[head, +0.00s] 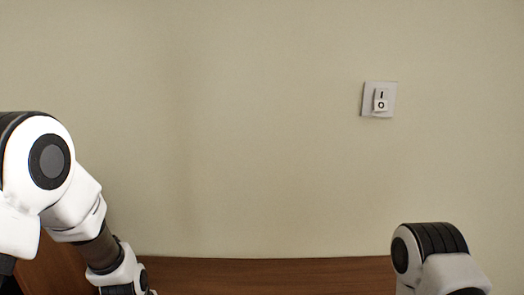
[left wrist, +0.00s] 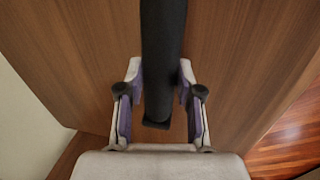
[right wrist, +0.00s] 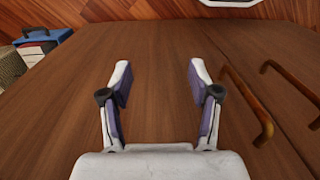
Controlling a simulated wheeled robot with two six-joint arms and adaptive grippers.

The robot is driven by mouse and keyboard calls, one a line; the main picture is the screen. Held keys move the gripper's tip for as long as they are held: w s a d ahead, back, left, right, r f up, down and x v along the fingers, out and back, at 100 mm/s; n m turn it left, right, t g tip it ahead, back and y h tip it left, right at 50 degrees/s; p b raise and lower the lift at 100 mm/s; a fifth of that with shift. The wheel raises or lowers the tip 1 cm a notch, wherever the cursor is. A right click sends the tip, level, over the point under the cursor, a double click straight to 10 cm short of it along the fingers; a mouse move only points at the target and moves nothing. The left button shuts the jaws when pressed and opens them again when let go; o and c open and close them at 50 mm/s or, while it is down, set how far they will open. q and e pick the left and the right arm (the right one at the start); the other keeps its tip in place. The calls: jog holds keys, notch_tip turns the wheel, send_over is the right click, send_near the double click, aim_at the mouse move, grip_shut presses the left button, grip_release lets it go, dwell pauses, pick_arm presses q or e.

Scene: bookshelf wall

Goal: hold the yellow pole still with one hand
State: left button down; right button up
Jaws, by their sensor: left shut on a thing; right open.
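No yellow pole shows in any view. In the left wrist view a thick black bar (left wrist: 162,40) comes down from the top edge and ends between my left fingers. My left gripper (left wrist: 160,70) is shut on this black bar. The far end of the bar is outside the picture. In the right wrist view my right gripper (right wrist: 159,70) is open and empty, in front of a brown wooden surface. In the head view only parts of my arms show, at the lower left and lower right; both grippers are out of that picture.
A white switch (head: 380,100) marked I and O is on the bare beige wall. A wooden surface (left wrist: 65,55) lies behind the left gripper. The right wrist view shows a wooden cabinet (right wrist: 60,110) with bar handles (right wrist: 250,105) and a blue case (right wrist: 42,40) at the left.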

jog(key=w+r+n+g+h, duration=0.1)
jog(key=w+r+n+g, duration=0.3)
jog(key=r, duration=0.7)
jog(key=w+a+r+m+g+y, duration=0.2)
jog(key=w+a+r+m+y, duration=0.25)
jog(key=a+r, duration=0.25)
jog(key=w+r+n, duration=0.1)
jog(key=w+n, duration=0.2)
jog(key=w+a+r+n+t+h, duration=0.1)
jog(key=w+r+n, duration=0.1)
jog(key=w+n, duration=0.1)
jog(key=w+r+n+t+h, duration=0.1)
jog(key=w+r+n, duration=0.1)
jog(key=w+n, duration=0.2)
jog(key=shift+a+r, duration=0.1)
jog(key=shift+a, duration=0.15)
jog(key=w+a+r+n+t+h, duration=0.2)
jog(key=w+r+n, duration=0.4)
jog(key=n, duration=0.2)
jog(key=shift+m, duration=0.25)
jog(key=f, duration=0.4)
jog(key=s+f, duration=0.1)
jog(key=f, duration=0.3)
jog(key=s+f, duration=0.1)
jog(key=f, duration=0.3)
jog(key=shift+s+a, duration=0.1)
jog(key=shift+s, duration=0.1)
grip_shut()
